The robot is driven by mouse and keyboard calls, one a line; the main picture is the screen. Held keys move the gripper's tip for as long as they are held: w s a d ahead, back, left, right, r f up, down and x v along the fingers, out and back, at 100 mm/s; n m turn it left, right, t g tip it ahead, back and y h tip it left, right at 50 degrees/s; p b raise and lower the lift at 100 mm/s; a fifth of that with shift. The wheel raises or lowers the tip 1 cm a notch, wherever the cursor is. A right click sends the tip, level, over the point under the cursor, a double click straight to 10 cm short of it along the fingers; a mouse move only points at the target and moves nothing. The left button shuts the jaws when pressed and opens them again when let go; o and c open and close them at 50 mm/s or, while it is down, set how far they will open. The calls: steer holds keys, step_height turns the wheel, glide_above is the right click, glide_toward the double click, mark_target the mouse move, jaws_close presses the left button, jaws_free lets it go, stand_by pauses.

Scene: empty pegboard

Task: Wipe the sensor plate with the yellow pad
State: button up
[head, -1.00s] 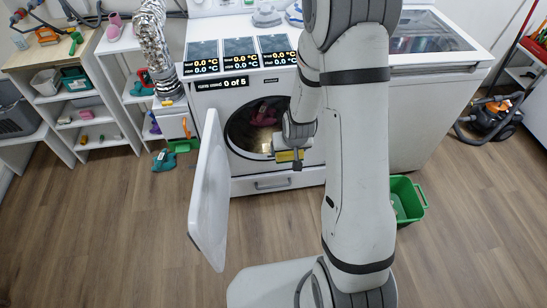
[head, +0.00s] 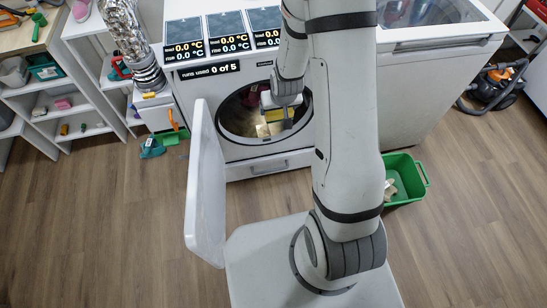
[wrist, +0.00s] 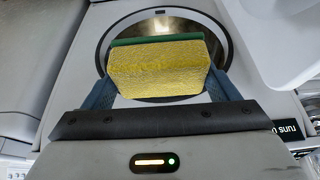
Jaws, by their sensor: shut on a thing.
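In the wrist view, my gripper (wrist: 157,84) is shut on the yellow pad (wrist: 160,66), which has a green backing along its far edge. The round opening (wrist: 103,62) of the front-loading machine lies behind the pad. In the head view, my gripper (head: 280,114) is at the machine's opening, and the yellow pad (head: 274,116) shows partly beside its fingers. I cannot clearly make out the sensor plate; shiny metal shows inside the drum, and the pad hides part of it. I cannot tell whether the pad touches anything there.
The machine's white door (head: 207,185) stands open left of my arm. A dark red item (head: 251,101) lies inside the drum. A green bin (head: 404,180) stands on the floor at the right. A green dustpan (head: 172,137) is at the left. The floor in front is largely clear.

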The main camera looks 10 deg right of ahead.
steer(key=w+f+b, duration=0.2)
steer(key=f+b, duration=1.8)
steer(key=b, duration=0.2)
steer(key=w+f+b, duration=0.3)
steer(key=f+b, duration=1.8)
steer(key=b, duration=0.1)
steer(key=shift+w+f, duration=0.2)
steer(key=shift+w, duration=0.15)
steer(key=w+p, duration=0.2)
steer(key=w, duration=2.4)
steer(key=shift+w+f+b, duration=0.2)
steer(key=shift+f+b, duration=1.25)
steer(key=shift+f, duration=1.35)
steer(key=shift+w+f+b, duration=0.15)
steer(key=shift+f+b, duration=1.3)
steer(key=shift+f, duration=1.35)
steer(key=shift+f, duration=0.4)
steer(key=shift+s, duration=0.1)
